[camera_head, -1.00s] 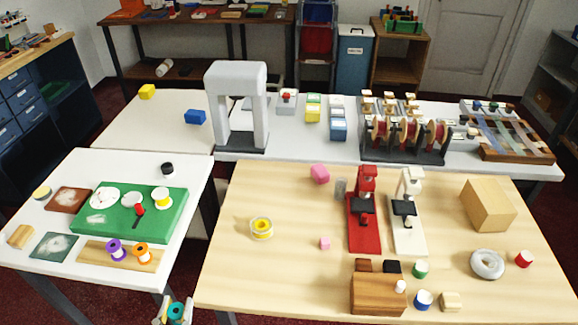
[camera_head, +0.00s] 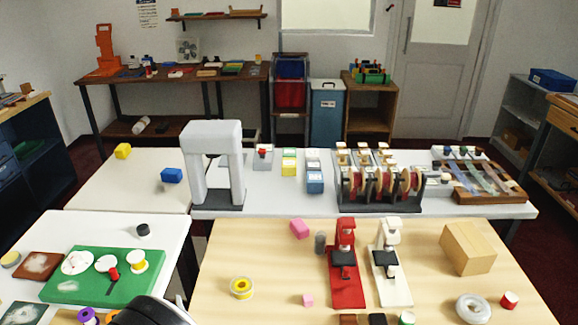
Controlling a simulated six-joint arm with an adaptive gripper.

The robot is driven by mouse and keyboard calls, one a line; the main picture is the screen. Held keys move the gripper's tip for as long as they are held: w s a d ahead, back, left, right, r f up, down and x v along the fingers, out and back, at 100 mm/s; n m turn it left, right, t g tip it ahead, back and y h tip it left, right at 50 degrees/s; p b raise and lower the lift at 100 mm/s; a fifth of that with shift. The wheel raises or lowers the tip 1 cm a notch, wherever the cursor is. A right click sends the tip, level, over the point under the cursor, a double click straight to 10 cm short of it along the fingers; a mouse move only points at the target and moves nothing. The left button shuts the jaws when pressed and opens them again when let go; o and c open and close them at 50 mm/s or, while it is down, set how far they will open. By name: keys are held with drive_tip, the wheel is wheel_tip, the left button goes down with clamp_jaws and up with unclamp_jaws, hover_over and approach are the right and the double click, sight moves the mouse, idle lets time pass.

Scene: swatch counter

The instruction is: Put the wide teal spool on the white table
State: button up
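The wide teal spool is not in view now. A white table (camera_head: 62,222) stands at the left front and carries a green board (camera_head: 150,285). A rounded dark part of my arm (camera_head: 150,312) rises at the bottom edge, over the front of this table. My gripper's fingers are not visible, so I cannot see what they hold. A second white-topped table (camera_head: 110,185) stands behind, at the back left.
A black spool (camera_head: 143,229) stands behind the green board. White, red and yellow spools are on the board, and a purple one (camera_head: 88,317) is in front. A wooden table (camera_head: 215,275) is to the right, across a gap. Bare white surface lies left of the black spool.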

drive_tip(key=w+d+r, duration=0.3)
drive_tip(key=w+d, duration=0.3)
drive_tip(key=d, duration=0.2)
drive_tip(key=w+d+r, duration=0.2)
drive_tip(key=w+d, duration=0.4)
drive_tip(key=d, duration=0.2)
drive_tip(key=w+d+r+m+h, duration=0.1)
drive_tip(key=w+d+r+h, duration=0.1)
drive_tip(key=d, duration=0.7)
drive_tip(key=w+d+r+m+h, duration=0.1)
drive_tip(key=d+r+h, duration=0.1)
drive_tip(key=d, duration=0.8)
drive_tip(key=w+d+r+m+t+h, duration=0.1)
drive_tip(key=w+d+r+m+h, duration=0.1)
drive_tip(key=d, duration=0.8)
drive_tip(key=shift+w+r, duration=0.35)
